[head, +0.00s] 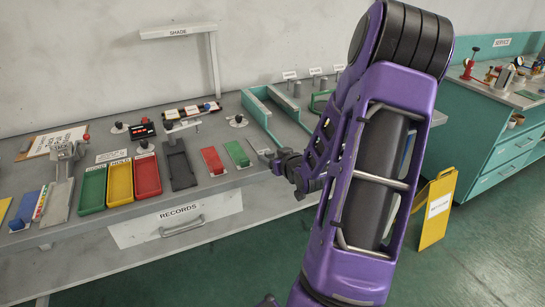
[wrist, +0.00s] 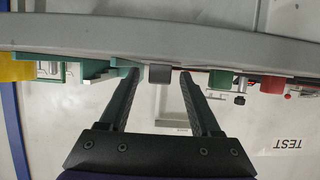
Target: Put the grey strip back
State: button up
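My gripper (head: 270,158) is at the front edge of the bench in the head view, right of the green block. In the wrist view my gripper (wrist: 158,75) has its two dark fingers wide apart. A small grey block (wrist: 159,74) shows between the fingertips at the bench edge; I see no contact with either finger. I cannot tell whether it is the grey strip. In the head view a flat grey piece (head: 59,204) lies under a small metal stand at the left, and a dark grey tray (head: 180,167) lies mid-bench.
Green (head: 93,190), yellow (head: 119,183) and red (head: 147,176) trays line the bench front. Red (head: 213,161) and green (head: 237,153) blocks lie nearer my gripper. A teal channel frame (head: 262,111) stands behind it. A yellow sign (head: 437,209) stands on the floor at right.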

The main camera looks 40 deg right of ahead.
jog(key=shift+r, duration=0.1)
jog(key=shift+r+p, duration=0.2)
jog(key=shift+p, duration=0.1)
jog(key=p+v, duration=0.2)
jog(key=v, duration=1)
jog(key=shift+f, duration=0.15)
jog(key=shift+f, duration=0.1)
